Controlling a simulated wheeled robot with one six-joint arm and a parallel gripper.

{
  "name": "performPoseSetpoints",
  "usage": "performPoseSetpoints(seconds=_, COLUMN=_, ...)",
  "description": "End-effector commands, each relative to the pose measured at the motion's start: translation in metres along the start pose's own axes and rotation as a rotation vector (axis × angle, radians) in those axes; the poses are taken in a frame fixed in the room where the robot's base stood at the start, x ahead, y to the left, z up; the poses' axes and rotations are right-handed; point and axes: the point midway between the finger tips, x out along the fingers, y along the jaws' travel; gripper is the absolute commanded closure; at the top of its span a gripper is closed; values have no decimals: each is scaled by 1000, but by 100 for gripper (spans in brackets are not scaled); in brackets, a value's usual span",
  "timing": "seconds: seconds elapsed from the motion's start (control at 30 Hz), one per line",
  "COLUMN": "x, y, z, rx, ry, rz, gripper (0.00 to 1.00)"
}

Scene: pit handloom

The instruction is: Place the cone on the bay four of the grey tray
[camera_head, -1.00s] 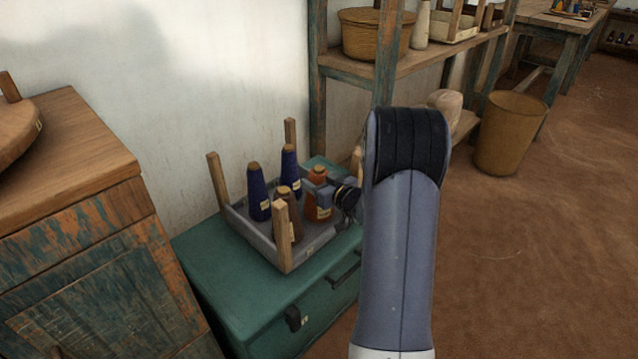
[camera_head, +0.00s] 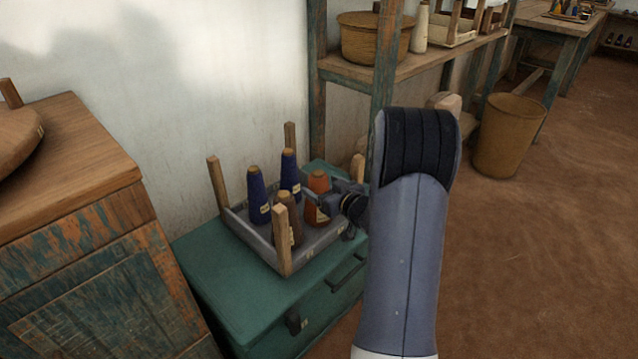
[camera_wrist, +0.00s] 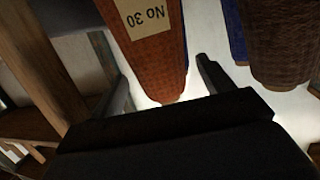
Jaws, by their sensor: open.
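The orange-brown cone (camera_head: 316,204) stands upright in the right-hand part of the grey tray (camera_head: 254,236). In the wrist view the cone (camera_wrist: 158,48) is large, with a "No 30" label that reads upside down. My gripper (camera_head: 328,190) is at the cone's right side in the head view. In the wrist view my gripper (camera_wrist: 160,78) is open, its dark fingers apart on either side of the cone's narrow end. I cannot tell whether either finger touches it. Bay markings are not readable.
Two blue cones (camera_head: 258,199) and a dark brown cone (camera_head: 291,226) share the tray, close by. Wooden posts (camera_head: 284,240) rise at its corners. The tray sits on a green chest (camera_head: 225,275). A wooden shelf (camera_head: 410,66) stands behind. Open floor lies right.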

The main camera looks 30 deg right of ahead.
Motion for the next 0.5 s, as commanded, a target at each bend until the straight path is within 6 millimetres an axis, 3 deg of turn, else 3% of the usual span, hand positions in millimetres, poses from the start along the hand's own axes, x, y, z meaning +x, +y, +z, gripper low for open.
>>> performPoseSetpoints(seconds=0.1, x=-30, y=2, z=-3, rx=1, ry=-2, rz=4, gripper=24)
performPoseSetpoints(seconds=0.3, x=-69, y=1, z=-3, rx=1, ry=0, rz=2, gripper=24)
performPoseSetpoints(seconds=0.5, x=-90, y=0, z=-1, rx=-1, ry=0, rz=0, gripper=24)
